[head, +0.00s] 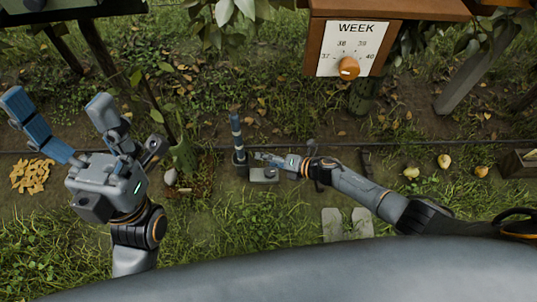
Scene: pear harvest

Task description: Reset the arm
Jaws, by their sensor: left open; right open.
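My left gripper (58,98) is at the left of the head view, raised close to the camera. Its two blue-padded fingers are spread wide, with nothing between them. My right arm reaches in from the right edge, low across the middle of the picture. My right gripper (262,157) points left and looks small and far from the camera. It is open, and I see nothing held in it. Its fingertips appear beside a dark post with blue and white bands (237,135) and above a small grey block (264,175). Whether they touch is not clear.
A wooden box with a WEEK dial sign (352,48) hangs at the top right. Several pears (444,161) lie on the ground at right, near a wooden crate (518,162). Yellow leaves (33,175) are piled at left.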

